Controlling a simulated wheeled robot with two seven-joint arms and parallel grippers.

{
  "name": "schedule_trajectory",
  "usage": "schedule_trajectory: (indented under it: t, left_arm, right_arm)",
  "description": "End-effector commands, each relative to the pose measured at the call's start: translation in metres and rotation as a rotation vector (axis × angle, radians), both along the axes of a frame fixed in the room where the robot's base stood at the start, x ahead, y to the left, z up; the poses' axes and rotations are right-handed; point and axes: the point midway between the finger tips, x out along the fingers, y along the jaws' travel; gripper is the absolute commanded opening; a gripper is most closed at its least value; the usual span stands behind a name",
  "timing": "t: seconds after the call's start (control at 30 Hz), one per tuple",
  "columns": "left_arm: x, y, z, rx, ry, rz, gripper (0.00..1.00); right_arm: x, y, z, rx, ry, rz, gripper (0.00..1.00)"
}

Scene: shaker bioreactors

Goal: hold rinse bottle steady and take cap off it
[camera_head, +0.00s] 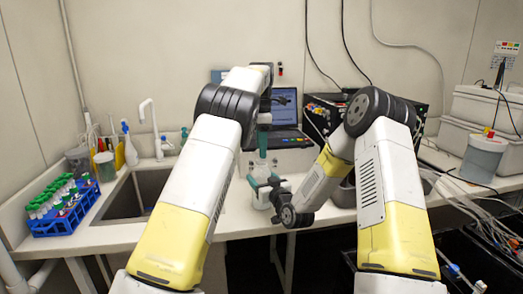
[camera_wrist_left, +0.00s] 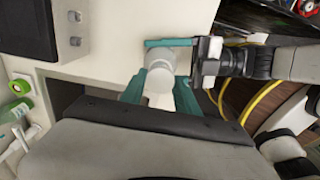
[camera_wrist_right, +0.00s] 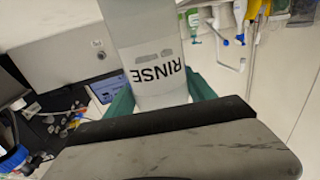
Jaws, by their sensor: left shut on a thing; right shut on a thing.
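The white rinse bottle (camera_head: 262,201) stands upright low in the middle of the head view, partly hidden by my grippers. In the right wrist view the bottle (camera_wrist_right: 160,75) has upside-down black RINSE lettering. My right gripper (camera_head: 266,187) is shut on the bottle's body from the side, with its teal fingers (camera_wrist_right: 162,98) on both sides. My left gripper (camera_head: 262,160) is above, pointing down. In the left wrist view its teal fingers (camera_wrist_left: 160,94) are on both sides of the white cap (camera_wrist_left: 161,96) and shut on it. Whether the cap sits loose or tight cannot be told.
A sink (camera_head: 138,196) is left of the bottle. A blue rack (camera_head: 65,210) with several tubes stands at the left end of the counter. A laptop (camera_head: 287,118) is behind my arms. Several cables and white boxes (camera_head: 486,118) are on the right.

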Motion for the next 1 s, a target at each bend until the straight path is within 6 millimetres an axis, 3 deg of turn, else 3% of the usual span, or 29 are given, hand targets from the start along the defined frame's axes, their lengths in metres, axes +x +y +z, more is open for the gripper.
schedule_trajectory:
  t: [0.23,0.5,0.53,0.6,0.67,1.0]
  left_arm:
    - [0.001,0.000,0.030,0.000,-0.004,0.000,0.00]
    - [0.000,0.000,0.035,0.000,-0.001,0.000,0.00]
    - [0.000,0.000,0.035,0.000,-0.001,0.000,0.00]
    - [0.000,0.000,0.035,0.000,-0.001,0.000,0.00]
    - [0.000,0.000,0.035,0.000,-0.001,0.000,0.00]
    - [0.000,0.000,0.035,0.000,-0.001,0.000,0.00]
  right_arm:
    - [0.000,0.000,0.000,0.000,0.001,0.000,0.00]
    - [0.000,0.000,0.000,0.000,0.001,0.000,0.00]
    - [0.000,0.000,0.000,0.000,0.001,0.000,0.65]
    - [0.000,0.000,0.000,0.000,0.001,0.000,0.79]
    - [0.000,0.000,0.000,0.000,0.001,0.000,0.89]
    - [-0.002,-0.001,0.000,0.000,0.001,0.000,0.89]
